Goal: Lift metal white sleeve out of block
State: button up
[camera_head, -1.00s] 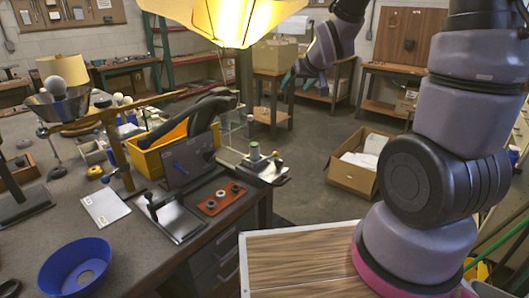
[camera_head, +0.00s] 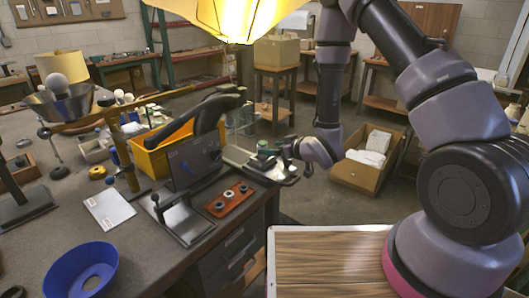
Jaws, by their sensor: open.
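The reddish-brown block (camera_head: 232,198) lies on the workbench near its right edge, behind a grey plate with a dark knob. Several small round parts sit in it. A paler ring-like part (camera_head: 229,194) near its middle may be the metal white sleeve, but it is too small to be sure. My gripper (camera_head: 268,158) is open at the bench's far right corner, behind and to the right of the block, clear of it. Its fingers are small and hard to separate from the small fixture there.
The small fixture (camera_head: 250,158) with posts stands by my gripper, partly hidden. A yellow bin (camera_head: 160,155) with a dark curved object is left of the block. A blue bowl (camera_head: 80,270) stands at the front left. A cardboard box (camera_head: 365,170) is on the floor.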

aim_at(259, 146)
jog(key=x, duration=0.7)
jog(key=shift+a+r, duration=0.1)
jog(key=shift+a, duration=0.2)
jog(key=shift+w+a, duration=0.2)
jog(key=shift+w, duration=0.2)
grip_shut()
